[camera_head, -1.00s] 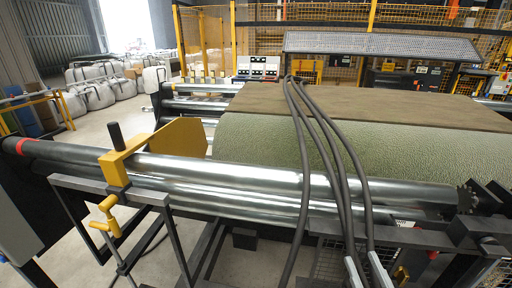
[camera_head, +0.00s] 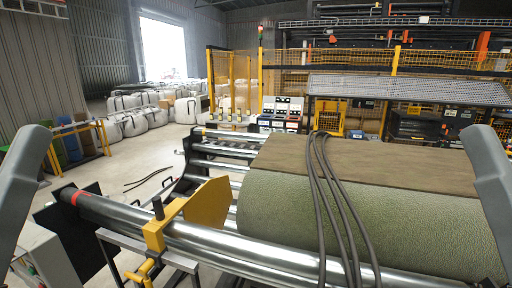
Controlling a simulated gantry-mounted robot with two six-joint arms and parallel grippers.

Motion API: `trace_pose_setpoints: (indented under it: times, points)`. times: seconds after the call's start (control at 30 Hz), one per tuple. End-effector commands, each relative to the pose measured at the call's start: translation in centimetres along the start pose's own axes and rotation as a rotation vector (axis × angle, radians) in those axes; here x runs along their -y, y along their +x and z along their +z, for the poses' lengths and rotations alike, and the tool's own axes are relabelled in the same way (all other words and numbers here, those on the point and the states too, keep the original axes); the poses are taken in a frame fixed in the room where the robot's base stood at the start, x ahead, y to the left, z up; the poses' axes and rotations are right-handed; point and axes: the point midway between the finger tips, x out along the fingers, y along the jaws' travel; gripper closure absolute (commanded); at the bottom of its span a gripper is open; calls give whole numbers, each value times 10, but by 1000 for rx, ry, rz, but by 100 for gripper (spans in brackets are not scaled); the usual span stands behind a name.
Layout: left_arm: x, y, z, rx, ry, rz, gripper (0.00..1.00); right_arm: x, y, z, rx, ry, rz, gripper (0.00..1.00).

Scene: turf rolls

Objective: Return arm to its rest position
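Grey parts of my two arms show at the left and right edges of the head view. Both of my grippers are outside the picture, so I cannot see their fingers or whether they hold anything. In front of me is a large green turf roll (camera_head: 370,220) with a flat brown sheet (camera_head: 400,168) over its top. It lies behind long shiny metal rollers (camera_head: 240,245). Several dark cables (camera_head: 335,205) drape over the sheet and roll toward me.
A yellow bracket (camera_head: 207,203) with a clamp stands on the rollers at left. A control panel (camera_head: 281,113) is behind the roll. White bulk bags (camera_head: 130,122) stand at back left. Yellow-framed mesh fencing (camera_head: 350,72) and racks fill the back. The floor at left is mostly open.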

Motion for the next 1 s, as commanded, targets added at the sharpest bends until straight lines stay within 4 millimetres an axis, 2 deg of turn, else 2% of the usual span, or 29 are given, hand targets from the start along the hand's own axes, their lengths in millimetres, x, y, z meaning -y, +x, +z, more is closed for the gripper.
trace_pose_setpoints:
  times: [0.03,0.1,0.3,0.4,0.5,0.63,1.0]
  points:
    - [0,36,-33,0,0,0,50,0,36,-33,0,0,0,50]
    - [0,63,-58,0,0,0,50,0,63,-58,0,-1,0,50]
    - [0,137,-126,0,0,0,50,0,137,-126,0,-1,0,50]
    - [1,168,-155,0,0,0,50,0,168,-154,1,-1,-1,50]
    - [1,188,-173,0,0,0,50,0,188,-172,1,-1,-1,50]
    - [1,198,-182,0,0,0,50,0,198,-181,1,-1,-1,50]
    - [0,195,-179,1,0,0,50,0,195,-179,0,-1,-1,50]
